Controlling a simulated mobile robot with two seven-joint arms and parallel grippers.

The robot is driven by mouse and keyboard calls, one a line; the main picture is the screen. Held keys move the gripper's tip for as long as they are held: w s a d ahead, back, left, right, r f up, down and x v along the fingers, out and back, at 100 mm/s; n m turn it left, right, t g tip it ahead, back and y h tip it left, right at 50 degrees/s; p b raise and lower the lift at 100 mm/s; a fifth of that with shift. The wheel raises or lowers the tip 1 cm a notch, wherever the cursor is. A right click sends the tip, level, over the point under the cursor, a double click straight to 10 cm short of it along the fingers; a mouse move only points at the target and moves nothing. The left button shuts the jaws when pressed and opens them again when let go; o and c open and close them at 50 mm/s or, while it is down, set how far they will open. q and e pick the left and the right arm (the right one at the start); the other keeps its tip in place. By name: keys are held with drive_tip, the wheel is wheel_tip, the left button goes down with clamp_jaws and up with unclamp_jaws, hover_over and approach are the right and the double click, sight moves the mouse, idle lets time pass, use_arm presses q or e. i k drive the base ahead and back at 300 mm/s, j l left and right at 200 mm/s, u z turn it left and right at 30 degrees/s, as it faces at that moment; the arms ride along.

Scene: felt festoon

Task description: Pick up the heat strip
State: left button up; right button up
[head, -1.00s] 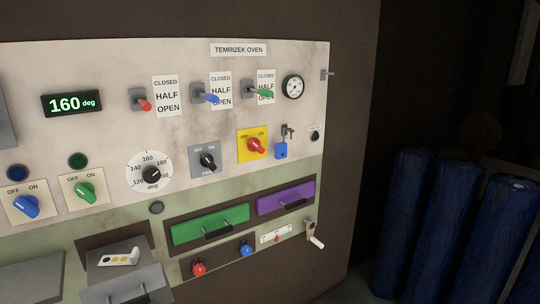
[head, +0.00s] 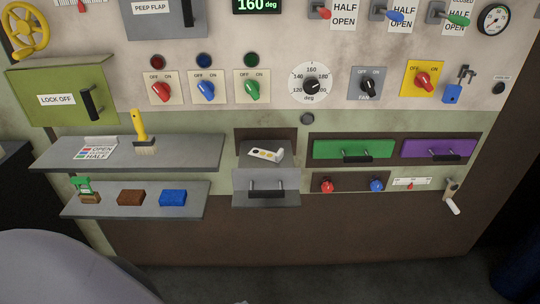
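The heat strip (head: 264,154) seems to be the small white strip with a row of yellow-orange and dark dots. It has a raised white tab at its right end. It lies in the open grey drawer (head: 250,196) in the lower middle of the panel, behind the drawer's front and black handle. Neither of my grippers shows in the head view.
Left of the drawer, an upper shelf (head: 190,160) holds a yellow-handled brush (head: 142,130) and a label card (head: 96,149). A lower shelf (head: 110,209) holds a green-handled tool, a brown block and a blue block (head: 173,197). A crank (head: 452,197) sticks out at right.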

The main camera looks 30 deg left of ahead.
sight(262, 154)
drive_tip(key=i+u, duration=0.1)
drive_tip(key=u, duration=0.25)
drive_tip(key=i+l+u, duration=0.1)
drive_tip(key=u, duration=0.25)
drive_tip(key=i+l+u, duration=0.2)
drive_tip(key=l, duration=0.15)
drive_tip(key=i+l+u, duration=0.25)
drive_tip(key=l, duration=0.15)
drive_tip(key=i+l, duration=0.15)
drive_tip(key=l, duration=0.2)
drive_tip(key=i+l+u, duration=0.1)
drive_tip(key=l, duration=0.25)
